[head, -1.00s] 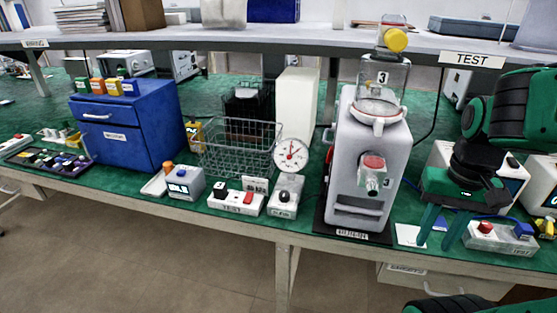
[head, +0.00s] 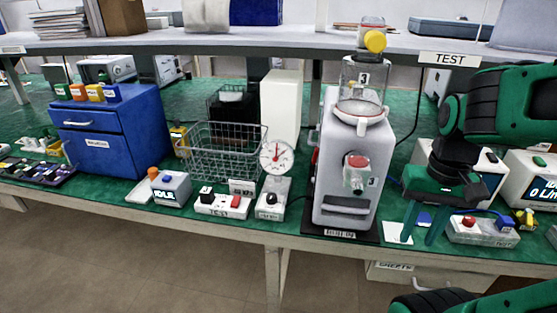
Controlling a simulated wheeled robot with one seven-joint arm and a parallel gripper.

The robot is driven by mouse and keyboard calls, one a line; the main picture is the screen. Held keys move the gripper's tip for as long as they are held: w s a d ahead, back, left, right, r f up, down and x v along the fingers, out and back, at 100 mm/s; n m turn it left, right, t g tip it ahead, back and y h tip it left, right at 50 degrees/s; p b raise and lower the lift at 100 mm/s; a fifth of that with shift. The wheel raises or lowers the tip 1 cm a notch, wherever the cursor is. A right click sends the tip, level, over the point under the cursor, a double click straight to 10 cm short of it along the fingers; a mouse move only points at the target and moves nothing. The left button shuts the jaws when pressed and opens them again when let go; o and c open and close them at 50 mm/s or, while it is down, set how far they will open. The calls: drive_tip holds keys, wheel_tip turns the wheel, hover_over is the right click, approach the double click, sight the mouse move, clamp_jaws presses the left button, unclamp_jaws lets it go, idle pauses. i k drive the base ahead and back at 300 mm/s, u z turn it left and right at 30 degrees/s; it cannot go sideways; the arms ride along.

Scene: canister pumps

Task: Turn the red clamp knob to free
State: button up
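The white canister pump (head: 346,185), marked 3, stands on a dark base at the bench front with a clear canister (head: 364,85) on top. A red knob (head: 357,161) with a grey fitting below it is on its front face. Another red part (head: 315,157) shows at its left side. I cannot tell which is the clamp knob, or its setting. My gripper (head: 419,240) points down to the right of the pump, in front of the bench's right part. Its two green fingers are apart with nothing held, and it is clear of the pump.
A gauge (head: 276,157) on a stand and a wire basket (head: 225,150) are left of the pump. A white box (head: 483,231) with red and blue knobs is right of my gripper. A shelf (head: 300,38) with a TEST label runs above.

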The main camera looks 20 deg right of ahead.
sight(468, 221)
drive_tip(key=z, duration=1.6)
